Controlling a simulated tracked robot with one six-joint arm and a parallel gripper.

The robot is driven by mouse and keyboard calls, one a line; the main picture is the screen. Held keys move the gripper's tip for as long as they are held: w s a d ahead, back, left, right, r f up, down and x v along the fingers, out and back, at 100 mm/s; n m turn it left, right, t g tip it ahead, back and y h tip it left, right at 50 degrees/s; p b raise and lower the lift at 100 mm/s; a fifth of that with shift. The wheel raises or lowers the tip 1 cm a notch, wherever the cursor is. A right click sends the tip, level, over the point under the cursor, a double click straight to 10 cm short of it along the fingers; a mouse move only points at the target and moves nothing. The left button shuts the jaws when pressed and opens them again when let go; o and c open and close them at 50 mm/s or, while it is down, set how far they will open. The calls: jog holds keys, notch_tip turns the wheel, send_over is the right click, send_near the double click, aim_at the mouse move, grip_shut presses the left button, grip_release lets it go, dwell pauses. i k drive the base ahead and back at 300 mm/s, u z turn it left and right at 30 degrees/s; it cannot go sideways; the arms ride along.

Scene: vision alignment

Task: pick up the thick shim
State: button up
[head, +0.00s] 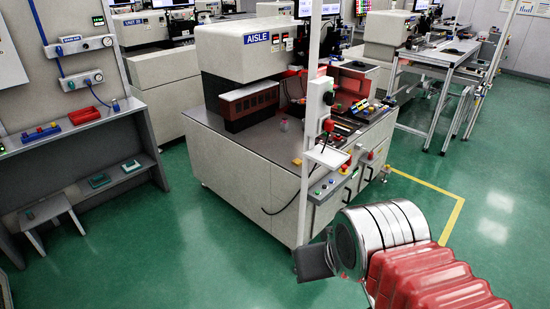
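I cannot pick out the thick shim; the small parts on the workbench are too small to tell apart. The workbench (245,160) has a dark top and light cabinet sides, and it carries a machine (245,50) with a blue AISLE sign. My arm, with red bellows and a silver joint, reaches in from the lower right. A dark grey block at its end, which seems to be part of my gripper (313,262), is in front of the bench's lower front corner, apart from the bench top. Its fingers cannot be made out, and nothing held is visible.
A white post (309,150) rises at the bench's front, with a small shelf and a hanging cable. Coloured small items (360,107) lie at the bench's right. A grey side bench (75,150) with a red tray (84,116) stands left. Green floor (490,200) is clear at right.

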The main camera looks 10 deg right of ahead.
aim_at(297, 163)
jog(key=u, duration=0.5)
jog(key=i, duration=2.35)
jog(key=z, duration=0.4)
jog(key=i, duration=0.6)
jog(key=z, duration=0.3)
